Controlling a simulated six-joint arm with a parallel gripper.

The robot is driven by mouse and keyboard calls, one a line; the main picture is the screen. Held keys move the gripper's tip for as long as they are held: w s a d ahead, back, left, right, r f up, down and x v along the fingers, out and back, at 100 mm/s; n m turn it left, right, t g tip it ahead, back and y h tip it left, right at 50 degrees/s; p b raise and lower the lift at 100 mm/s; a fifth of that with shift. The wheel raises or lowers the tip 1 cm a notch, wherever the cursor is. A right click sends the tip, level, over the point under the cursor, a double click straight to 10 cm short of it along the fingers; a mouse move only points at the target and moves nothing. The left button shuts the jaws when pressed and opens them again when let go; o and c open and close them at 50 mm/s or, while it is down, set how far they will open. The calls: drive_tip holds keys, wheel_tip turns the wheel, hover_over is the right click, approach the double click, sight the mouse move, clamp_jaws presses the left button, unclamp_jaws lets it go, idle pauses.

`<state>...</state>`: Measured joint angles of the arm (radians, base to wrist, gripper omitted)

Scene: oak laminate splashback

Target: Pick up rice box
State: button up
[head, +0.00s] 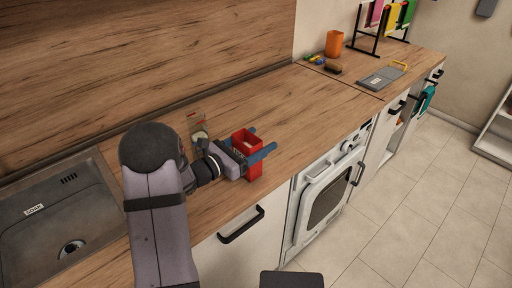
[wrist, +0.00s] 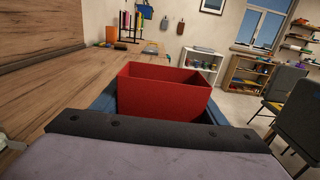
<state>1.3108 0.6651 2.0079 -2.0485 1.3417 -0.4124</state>
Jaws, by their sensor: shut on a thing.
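A red open-topped box (head: 253,164), the only box in my grip and apparently the rice box, is upright near the front edge of the worktop. Something pale shows inside its top in the head view. My gripper (head: 260,146) has its blue fingers on either side of the box and is shut on it. In the wrist view the red box (wrist: 165,97) fills the middle, and its lower part is hidden behind my gripper. I cannot tell whether its base touches the worktop.
A clear container (head: 197,124) stands behind my wrist near the splashback. A sink (head: 60,215) is at left. An orange cup (head: 334,44), a grey board (head: 382,77) and a rack (head: 383,30) are farther right. The worktop between is clear. A white oven (head: 325,195) is below.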

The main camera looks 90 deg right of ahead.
drive_tip(key=shift+n+t+h, duration=0.3)
drive_tip(key=shift+t, duration=0.3)
drive_tip(key=w+r, duration=0.1)
drive_tip(key=r, duration=0.2)
drive_tip(key=w+r+p, duration=0.1)
drive_tip(key=r, duration=0.3)
drive_tip(key=w+r+p, duration=0.1)
drive_tip(key=r, duration=0.2)
drive_tip(key=shift+w+d+r, duration=0.25)
drive_tip(key=w+d+r+m+p, duration=0.1)
drive_tip(key=w+d+r+p, duration=0.1)
drive_tip(key=w+p, duration=0.4)
drive_tip(key=w+d+r+y+p, duration=0.1)
drive_tip(key=w+d+r+p, duration=0.1)
drive_tip(key=w+r+p, duration=0.2)
drive_tip(key=w+p, duration=0.3)
drive_tip(key=w, duration=0.4)
drive_tip(key=shift+w+m+y, duration=0.3)
drive_tip(key=shift+w+m, duration=0.05)
drive_tip(key=shift+m, duration=0.05)
drive_tip(key=shift+d+f, duration=0.1)
drive_tip(key=shift+f, duration=0.05)
